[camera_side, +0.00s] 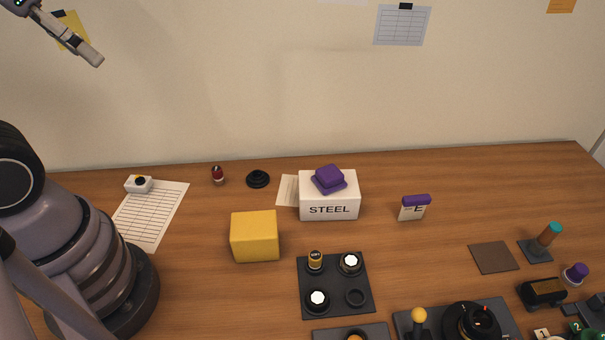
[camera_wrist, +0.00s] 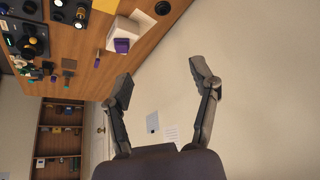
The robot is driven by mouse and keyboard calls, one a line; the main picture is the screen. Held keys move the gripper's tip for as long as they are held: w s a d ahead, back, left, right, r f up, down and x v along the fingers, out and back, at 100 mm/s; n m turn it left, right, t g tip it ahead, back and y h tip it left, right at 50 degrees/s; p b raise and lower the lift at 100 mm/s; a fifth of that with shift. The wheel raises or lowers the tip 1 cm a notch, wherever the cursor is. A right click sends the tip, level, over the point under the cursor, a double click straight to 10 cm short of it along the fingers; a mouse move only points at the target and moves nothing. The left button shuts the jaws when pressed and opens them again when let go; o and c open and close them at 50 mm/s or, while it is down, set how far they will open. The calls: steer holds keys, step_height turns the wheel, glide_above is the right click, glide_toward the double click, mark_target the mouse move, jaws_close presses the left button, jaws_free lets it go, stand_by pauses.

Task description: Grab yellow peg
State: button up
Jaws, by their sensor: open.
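A peg-like piece with a round yellow top (camera_side: 419,315) stands upright at the front edge of the side view, beside a black round device. A small black-and-yellow cylinder (camera_side: 315,261) stands in the back left spot of a dark square tray (camera_side: 336,283). I cannot tell which of these is the yellow peg. My gripper (camera_wrist: 162,78) is open and empty in the wrist view, with its fingers wide apart against the wall. In the side view only part of it shows, high at the top left, far from the table pieces.
A yellow block (camera_side: 255,236), a white STEEL box (camera_side: 329,200) with purple pieces on top, and a small E box (camera_side: 413,208) stand behind the tray. A paper sheet (camera_side: 151,216) lies at left. The right front is crowded. The table between the E box and brown pad (camera_side: 493,257) is clear.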

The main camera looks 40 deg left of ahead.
steer(key=w+d+f+n+g+h, duration=0.3)
steer(key=w+d+f+g, duration=0.2)
steer(key=w+f, duration=0.3)
steer(key=w+d+f+n+g+h, duration=0.45)
steer(key=w+f, duration=0.25)
steer(key=w, duration=0.4)
steer(key=n+g+h, duration=0.2)
steer(key=n+h, duration=0.3)
glide_toward(313, 251)
steer(key=x, duration=0.4)
steer(key=shift+w+d+r, duration=0.1)
steer(key=shift+y, duration=0.25)
steer(key=shift+x, duration=3.2)
jaws_close()
